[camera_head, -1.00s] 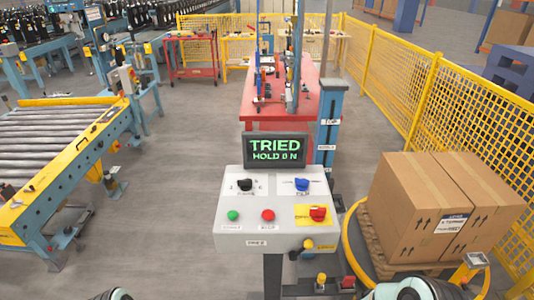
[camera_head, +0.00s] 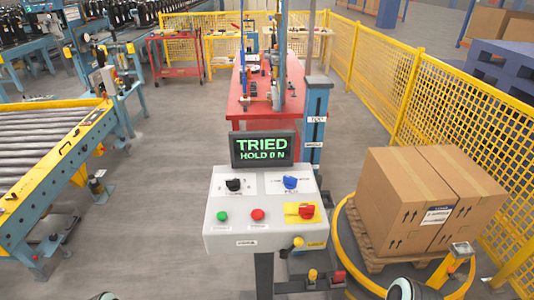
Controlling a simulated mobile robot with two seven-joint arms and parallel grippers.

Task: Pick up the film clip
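I cannot make out a film clip for certain in the head view. Neither can be identified as the clip. Only small rounded parts of my own arms show at the bottom edge, one at the left and one at the right. Both grippers are out of the picture.
A grey control box (camera_head: 265,212) with buttons and a screen (camera_head: 264,149) reading "TRIED HOLD ON" stands directly ahead. Cardboard boxes (camera_head: 400,212) sit on a wooden pallet on the turntable (camera_head: 357,268). A roller conveyor (camera_head: 50,150) is left, a yellow fence (camera_head: 440,100) right. Grey floor (camera_head: 150,210) is open between.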

